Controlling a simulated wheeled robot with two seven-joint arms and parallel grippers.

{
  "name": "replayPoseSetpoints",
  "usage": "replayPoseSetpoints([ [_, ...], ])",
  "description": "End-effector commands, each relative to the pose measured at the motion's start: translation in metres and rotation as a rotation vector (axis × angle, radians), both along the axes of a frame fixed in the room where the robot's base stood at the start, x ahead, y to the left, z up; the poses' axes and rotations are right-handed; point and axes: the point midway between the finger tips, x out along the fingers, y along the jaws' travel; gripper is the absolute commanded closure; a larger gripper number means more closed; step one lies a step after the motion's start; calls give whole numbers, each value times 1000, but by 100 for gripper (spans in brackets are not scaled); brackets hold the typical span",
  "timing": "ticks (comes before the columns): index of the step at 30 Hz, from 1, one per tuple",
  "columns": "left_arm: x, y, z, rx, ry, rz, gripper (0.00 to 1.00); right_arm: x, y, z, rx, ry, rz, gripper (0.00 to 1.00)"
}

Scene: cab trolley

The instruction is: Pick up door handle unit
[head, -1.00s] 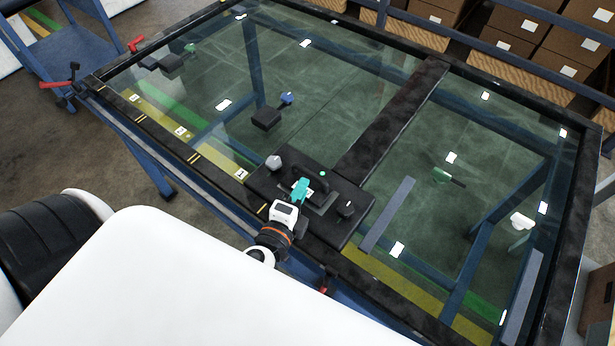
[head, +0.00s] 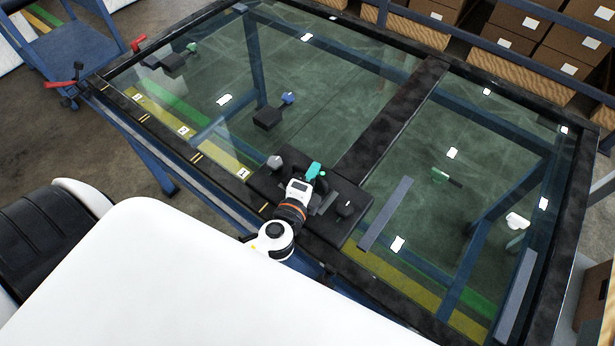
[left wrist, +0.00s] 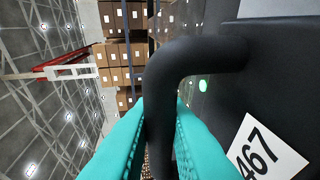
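The door handle unit looks like a black plate (head: 264,182) with a dark curved handle, at the front edge of the dark-framed glass panel. In the left wrist view its thick black bent handle (left wrist: 205,55) runs down between the teal fingers. My left gripper (head: 314,170) is at the middle of the plate, its teal fingertips on both sides of the handle bar (left wrist: 160,118). The fingers look closed against the bar. A white label reading 467 (left wrist: 262,150) is on the dark surface beside it. The gripper hides part of the handle. My right gripper is not in view.
A grey knob (head: 274,161) stands on the plate's left part. A dark crossbar (head: 395,115) runs back from the plate. Small parts lie around, including a dark block (head: 268,118). A blue cart (head: 80,55) stands at left, boxes (head: 530,30) behind.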

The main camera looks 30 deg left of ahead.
Motion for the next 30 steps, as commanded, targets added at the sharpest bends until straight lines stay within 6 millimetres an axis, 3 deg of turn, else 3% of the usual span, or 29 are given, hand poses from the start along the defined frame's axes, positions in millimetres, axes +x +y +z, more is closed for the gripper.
replayPoseSetpoints([
  [10,0,0,8,-2,-2,0,100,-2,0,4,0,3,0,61],
  [21,0,0,78,1,-6,0,100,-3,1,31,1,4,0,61],
  [30,0,0,101,0,-2,-1,100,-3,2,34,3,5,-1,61],
])
